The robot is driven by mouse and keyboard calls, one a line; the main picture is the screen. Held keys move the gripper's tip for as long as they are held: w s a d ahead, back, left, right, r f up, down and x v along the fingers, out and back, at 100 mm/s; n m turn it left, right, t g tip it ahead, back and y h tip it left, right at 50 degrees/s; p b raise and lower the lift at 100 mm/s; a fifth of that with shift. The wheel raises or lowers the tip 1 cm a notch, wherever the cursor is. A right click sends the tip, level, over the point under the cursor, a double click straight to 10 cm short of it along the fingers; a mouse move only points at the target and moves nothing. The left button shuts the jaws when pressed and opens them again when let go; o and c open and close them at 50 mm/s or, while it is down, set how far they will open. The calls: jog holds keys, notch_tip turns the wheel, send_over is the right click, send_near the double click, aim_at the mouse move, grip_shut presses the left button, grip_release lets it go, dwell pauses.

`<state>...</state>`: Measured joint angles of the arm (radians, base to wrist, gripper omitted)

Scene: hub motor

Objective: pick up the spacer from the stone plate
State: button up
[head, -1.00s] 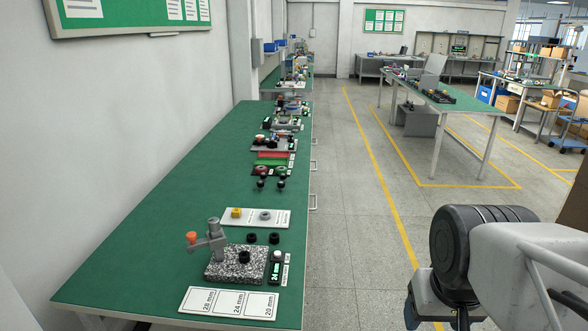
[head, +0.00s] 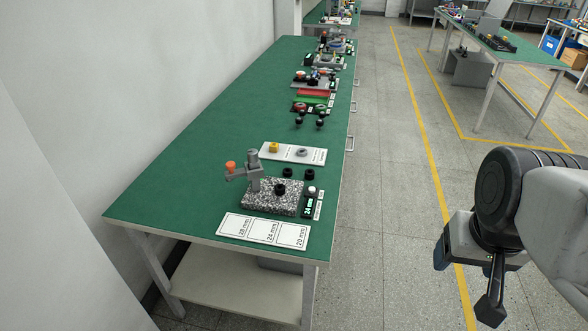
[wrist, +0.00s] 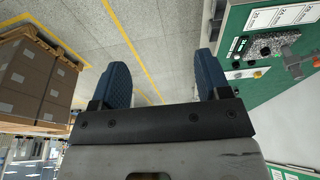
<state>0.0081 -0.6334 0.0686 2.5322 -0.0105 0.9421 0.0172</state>
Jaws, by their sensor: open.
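The speckled stone plate (head: 255,207) lies near the front of the green bench, with a grey stand and an orange knob at its left. A small black round piece (head: 280,188), which looks like the spacer, sits on the plate. The plate (wrist: 287,41) also shows at the upper right in the wrist view. My gripper (head: 465,281) is over the floor, right of the bench and well apart from the plate. In the wrist view its two blue fingers (wrist: 161,82) are spread with nothing between them.
A card marked 28, 24 and 20 mm (head: 264,230) lies in front of the plate. A small display unit (head: 310,203) stands right of it. Two black rings (head: 299,174) and a white tray (head: 318,156) lie behind. The floor between bench and gripper is clear.

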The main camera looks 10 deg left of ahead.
jog(key=w+a+r+n, duration=0.1)
jog(key=w+a+n, duration=0.2)
jog(key=w, duration=0.4)
jog(key=w+a+n, duration=0.4)
jog(key=w, duration=0.4)
jog(key=n+g+y, duration=0.1)
jog(key=n+g, duration=0.2)
jog(key=n, duration=1.2)
send_over(280, 187)
jog(key=d, duration=0.1)
notch_tip(280, 187, down, 21)
jog(key=shift+w+d+r, duration=0.1)
jog(key=shift+d, duration=0.05)
jog(key=shift+w+a+f+n, duration=0.1)
jog(key=shift+a+f+n, duration=0.2)
jog(key=shift+n, duration=0.1)
jog(key=shift+a+f, duration=0.1)
jog(key=shift+f, duration=1.2)
